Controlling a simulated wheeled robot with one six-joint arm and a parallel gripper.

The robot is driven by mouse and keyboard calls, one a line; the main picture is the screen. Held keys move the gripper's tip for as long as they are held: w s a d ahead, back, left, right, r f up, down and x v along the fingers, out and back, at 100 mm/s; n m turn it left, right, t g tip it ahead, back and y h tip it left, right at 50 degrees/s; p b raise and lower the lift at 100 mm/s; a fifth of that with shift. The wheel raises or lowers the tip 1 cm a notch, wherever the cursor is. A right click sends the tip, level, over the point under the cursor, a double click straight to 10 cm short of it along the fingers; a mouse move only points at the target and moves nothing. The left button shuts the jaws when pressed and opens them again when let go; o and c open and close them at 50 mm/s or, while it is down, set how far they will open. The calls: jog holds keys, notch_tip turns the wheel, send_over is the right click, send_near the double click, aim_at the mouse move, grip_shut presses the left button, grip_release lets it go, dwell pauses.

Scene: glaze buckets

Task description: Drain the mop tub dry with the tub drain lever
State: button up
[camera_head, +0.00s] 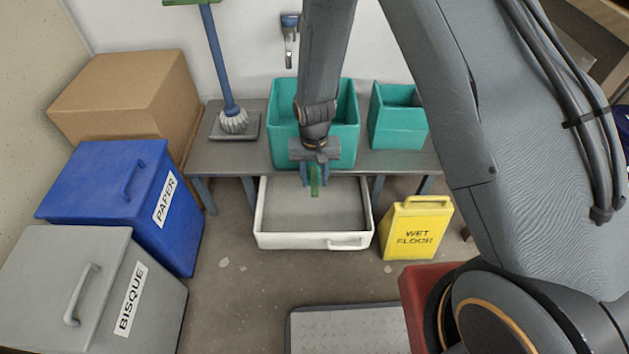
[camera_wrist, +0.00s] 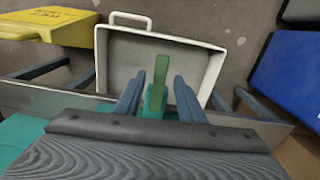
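A large teal tub (camera_head: 347,118) stands on the grey bench, behind my gripper; I take it for the mop tub. A green lever (camera_head: 315,181) points down and out at its front; it also shows upright in the wrist view (camera_wrist: 161,72). My gripper (camera_head: 314,178) is at the tub's front, its two fingers apart on either side of the lever. In the wrist view, my gripper (camera_wrist: 159,97) shows gaps between fingers and lever. My arm hides part of the tub, and I cannot tell its water level.
A white open basin (camera_head: 270,238) sits below the bench (camera_head: 220,158) front and looks empty. A smaller teal tub (camera_head: 392,130) stands at right. A yellow wet-floor sign (camera_head: 416,230), blue paper bin (camera_head: 100,180), grey bisque bin (camera_head: 50,265) and mop (camera_head: 222,65) stand around.

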jog(key=shift+f, duration=0.65)
grip_shut()
